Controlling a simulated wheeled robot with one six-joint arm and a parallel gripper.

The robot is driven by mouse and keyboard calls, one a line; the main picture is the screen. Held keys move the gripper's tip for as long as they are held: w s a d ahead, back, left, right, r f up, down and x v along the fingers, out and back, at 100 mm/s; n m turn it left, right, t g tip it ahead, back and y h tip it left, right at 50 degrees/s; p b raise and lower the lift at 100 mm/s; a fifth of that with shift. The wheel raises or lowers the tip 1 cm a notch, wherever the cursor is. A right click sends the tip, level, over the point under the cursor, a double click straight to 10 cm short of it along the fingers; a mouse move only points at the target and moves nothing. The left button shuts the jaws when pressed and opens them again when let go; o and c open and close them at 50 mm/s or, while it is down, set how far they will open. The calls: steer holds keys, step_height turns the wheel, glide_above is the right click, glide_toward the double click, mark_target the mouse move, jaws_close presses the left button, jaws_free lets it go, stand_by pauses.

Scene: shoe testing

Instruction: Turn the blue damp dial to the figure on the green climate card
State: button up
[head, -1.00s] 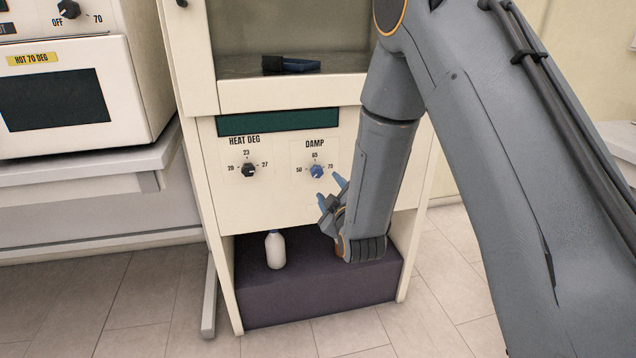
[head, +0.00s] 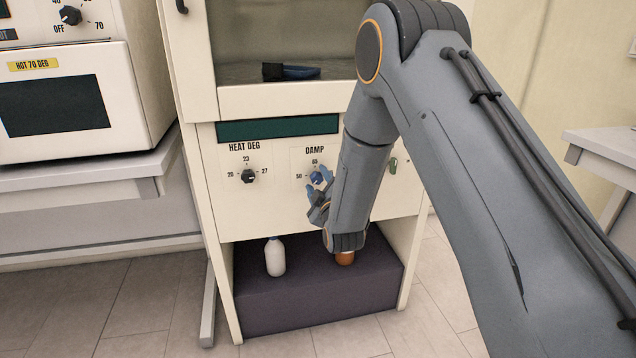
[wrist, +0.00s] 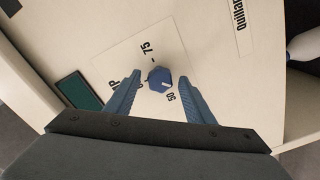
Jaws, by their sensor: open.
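The blue damp dial (head: 316,178) is on the front panel of the cream cabinet, under the word DAMP. My gripper (head: 319,193) is open in front of the panel. In the wrist view its blue fingers (wrist: 160,90) stand on either side of the dial with gaps; whether they reach its depth is unclear. I cannot make out a green climate card.
A black heat dial (head: 249,176) is left of the damp dial, below a dark green display (head: 277,128). A white bottle (head: 275,256) and an orange-brown object (head: 345,258) stand on the dark base below.

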steer(key=shift+c, duration=0.5)
steer(key=c, duration=1)
steer(key=shift+o, duration=0.2)
steer(key=shift+m, duration=0.3)
steer(key=m, duration=0.3)
steer(key=shift+m, duration=0.3)
steer(key=m, duration=0.4)
steer(key=shift+m+b, duration=0.3)
steer(key=shift+b, duration=0.05)
steer(key=m, duration=0.4)
steer(key=shift+d+m, duration=0.1)
steer(key=shift+m, duration=0.2)
steer(key=shift+f+m+b, duration=0.1)
steer(key=shift+m+b, duration=0.35)
steer(key=shift+m, duration=1.65)
